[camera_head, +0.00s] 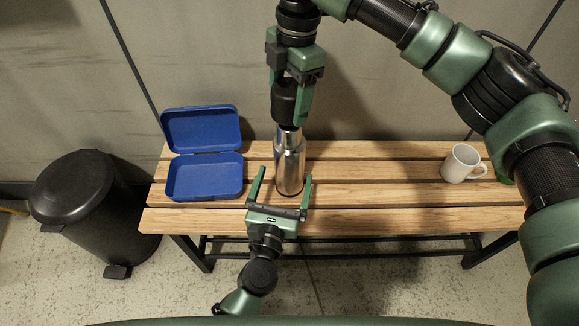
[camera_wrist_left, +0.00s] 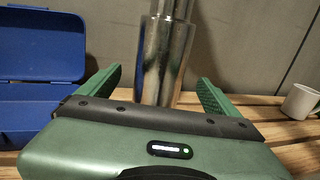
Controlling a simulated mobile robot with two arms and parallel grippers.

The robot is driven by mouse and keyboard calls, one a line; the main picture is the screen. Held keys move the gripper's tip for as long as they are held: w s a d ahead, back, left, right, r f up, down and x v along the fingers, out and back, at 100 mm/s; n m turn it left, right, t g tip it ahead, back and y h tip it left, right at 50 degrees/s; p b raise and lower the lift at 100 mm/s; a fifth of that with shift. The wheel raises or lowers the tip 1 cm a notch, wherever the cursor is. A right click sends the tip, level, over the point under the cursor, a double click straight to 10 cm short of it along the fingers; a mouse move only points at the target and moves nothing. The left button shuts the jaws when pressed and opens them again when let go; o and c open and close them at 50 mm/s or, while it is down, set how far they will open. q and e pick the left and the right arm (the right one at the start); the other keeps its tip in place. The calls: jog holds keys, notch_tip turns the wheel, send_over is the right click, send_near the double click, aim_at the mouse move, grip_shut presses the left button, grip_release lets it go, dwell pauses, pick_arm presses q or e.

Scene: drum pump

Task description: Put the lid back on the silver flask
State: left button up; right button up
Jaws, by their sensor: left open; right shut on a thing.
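The silver flask (camera_head: 289,165) stands upright on the wooden bench. It also shows in the left wrist view (camera_wrist_left: 168,60), with its top cut off. My right gripper (camera_head: 290,108) is above the flask, pointing down and shut on the black lid (camera_head: 284,98). The lid is at the flask's neck; I cannot tell whether it touches or is seated. My left gripper (camera_head: 281,183) is open, low at the bench's front, its fingers either side of the flask's lower body with gaps on both sides.
On the wooden bench (camera_head: 390,190), an open blue box (camera_head: 205,178) is left of the flask and a white mug (camera_head: 462,163) stands at the right. A black pedal bin (camera_head: 80,200) is on the floor at left. The bench between flask and mug is clear.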

aim_at(289, 143)
pick_arm(q)
jog(key=x, duration=0.5)
jog(key=shift+w, duration=0.3)
jog(key=c, duration=2)
grip_shut()
pick_arm(e)
jog(key=shift+f, duration=2.5)
